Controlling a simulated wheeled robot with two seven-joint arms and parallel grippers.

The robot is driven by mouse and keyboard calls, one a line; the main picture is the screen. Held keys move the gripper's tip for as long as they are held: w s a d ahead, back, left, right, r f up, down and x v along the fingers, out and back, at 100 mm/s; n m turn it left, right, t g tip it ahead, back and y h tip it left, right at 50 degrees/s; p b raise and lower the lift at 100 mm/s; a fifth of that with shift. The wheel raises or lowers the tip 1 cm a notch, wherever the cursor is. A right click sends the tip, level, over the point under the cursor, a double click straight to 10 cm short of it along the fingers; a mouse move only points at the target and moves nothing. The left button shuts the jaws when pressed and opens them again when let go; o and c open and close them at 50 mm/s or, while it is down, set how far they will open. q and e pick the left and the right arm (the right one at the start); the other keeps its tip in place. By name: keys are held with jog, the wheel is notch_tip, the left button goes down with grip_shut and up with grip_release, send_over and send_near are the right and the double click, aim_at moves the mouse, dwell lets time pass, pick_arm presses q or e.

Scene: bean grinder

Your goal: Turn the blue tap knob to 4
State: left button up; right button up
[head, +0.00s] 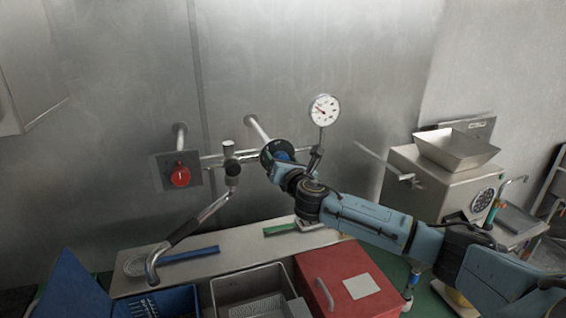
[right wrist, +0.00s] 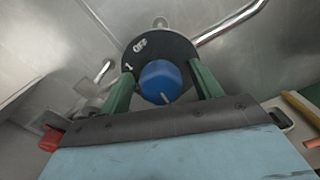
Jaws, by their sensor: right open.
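The blue tap knob (right wrist: 160,82) sits in the middle of a round black dial (right wrist: 150,55) marked OFF and 1; other marks are hidden. A pale line on the knob points down in the right wrist view. My right gripper (right wrist: 162,79) is open, its two green fingers on either side of the knob. I cannot tell whether they touch it. In the head view the dial (head: 268,151) is on the wall pipe, with my right arm covering most of the knob. My left gripper is not in view.
A pressure gauge (head: 323,110) stands just right of the dial. A red switch (head: 181,175) and a spout with a black grip (head: 185,230) are to the left. Below are a steel shelf (head: 235,258), a red-lidded box (head: 335,280) and a sink basin (head: 250,282).

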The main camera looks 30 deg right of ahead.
jog(key=b+v, duration=0.2)
jog(key=v, duration=1.1)
jog(key=shift+s, duration=0.2)
